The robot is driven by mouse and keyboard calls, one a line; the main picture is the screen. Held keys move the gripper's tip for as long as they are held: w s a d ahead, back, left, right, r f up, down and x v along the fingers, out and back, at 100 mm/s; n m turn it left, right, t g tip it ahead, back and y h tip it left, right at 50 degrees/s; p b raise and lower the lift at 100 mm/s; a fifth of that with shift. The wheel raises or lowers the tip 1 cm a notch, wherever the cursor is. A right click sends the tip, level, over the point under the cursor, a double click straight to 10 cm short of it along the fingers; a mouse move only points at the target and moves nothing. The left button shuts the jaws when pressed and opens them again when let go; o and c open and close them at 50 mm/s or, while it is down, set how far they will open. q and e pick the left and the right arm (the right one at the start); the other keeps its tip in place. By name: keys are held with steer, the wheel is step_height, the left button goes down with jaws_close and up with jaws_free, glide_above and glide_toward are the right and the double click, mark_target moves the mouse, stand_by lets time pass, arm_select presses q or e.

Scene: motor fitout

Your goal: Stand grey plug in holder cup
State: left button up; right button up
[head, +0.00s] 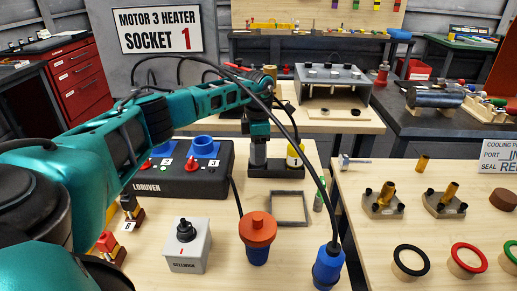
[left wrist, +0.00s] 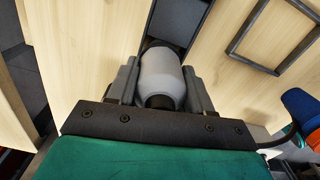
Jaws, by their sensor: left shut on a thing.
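The grey plug (left wrist: 161,75) is a pale rounded cylinder between the two grey fingers of my left gripper (left wrist: 160,88), which is shut on it. In the head view my left gripper (head: 258,152) points down over the left part of a black holder base (head: 272,171). A yellow and white plug (head: 294,157) stands on the right part of that base. The far end of the grey plug meets something dark, and I cannot tell whether it is inside a cup. The holder cup is not clearly visible, hidden behind the gripper and plug. My right gripper is out of view.
A black socket box (head: 185,180) stands left of the base. A grey frame (head: 290,207) lies in front. An orange-topped blue plug (head: 257,237), a blue plug (head: 328,266) and a grey switch box (head: 187,247) occupy the near table. A cable hangs along my arm.

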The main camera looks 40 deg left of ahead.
arm_select(q)
steer(key=shift+f, duration=0.15)
steer(key=o, duration=1.2)
step_height(320, 180, up, 13)
steer(key=shift+d+f, duration=0.1)
